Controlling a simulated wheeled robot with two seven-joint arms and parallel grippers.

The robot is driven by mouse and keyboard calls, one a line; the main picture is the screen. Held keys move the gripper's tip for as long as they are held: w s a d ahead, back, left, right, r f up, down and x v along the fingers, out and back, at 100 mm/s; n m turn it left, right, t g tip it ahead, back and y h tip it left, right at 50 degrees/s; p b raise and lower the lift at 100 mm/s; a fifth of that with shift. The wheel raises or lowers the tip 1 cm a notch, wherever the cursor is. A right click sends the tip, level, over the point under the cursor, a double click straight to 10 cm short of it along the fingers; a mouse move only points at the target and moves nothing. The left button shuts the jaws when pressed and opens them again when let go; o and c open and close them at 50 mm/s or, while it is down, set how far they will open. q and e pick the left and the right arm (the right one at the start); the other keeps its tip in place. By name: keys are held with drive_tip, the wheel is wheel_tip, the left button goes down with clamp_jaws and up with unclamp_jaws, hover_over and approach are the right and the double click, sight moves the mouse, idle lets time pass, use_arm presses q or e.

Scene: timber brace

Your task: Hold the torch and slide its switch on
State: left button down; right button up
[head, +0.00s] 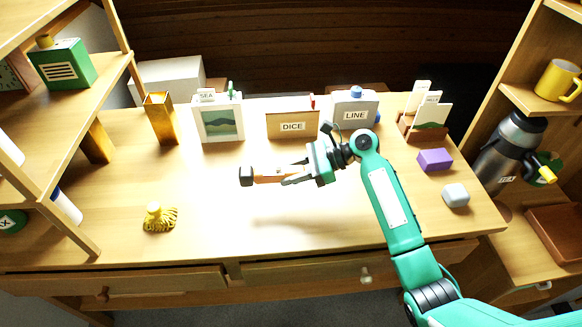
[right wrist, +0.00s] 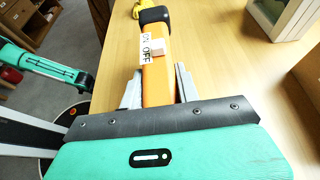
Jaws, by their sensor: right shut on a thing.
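The torch (head: 268,174) has an orange body and a black head, and it is held level above the middle of the table. My right gripper (head: 290,178) is shut on its body, with the black head pointing left. In the right wrist view the torch (right wrist: 158,85) lies between the two grey fingers, its black head away from me. A white label with ON and OFF runs along its side. A small pale switch slider (right wrist: 178,47) sits beside the OFF lettering, on the side nearer my gripper. My left gripper is not in view.
A yellow tasselled object (head: 160,218) lies at the table's left front. A purple block (head: 435,160) is at the right. The table's front middle is clear.

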sight(291, 197)
drive_tip(key=shift+f+b, duration=0.55)
drive_tip(key=shift+f, duration=3.35)
drive_tip(key=shift+f, duration=0.1)
drive_tip(key=o, duration=1.2)
drive_tip(key=shift+o, duration=0.2)
drive_tip(key=v, duration=1.3)
drive_tip(key=shift+d, duration=0.35)
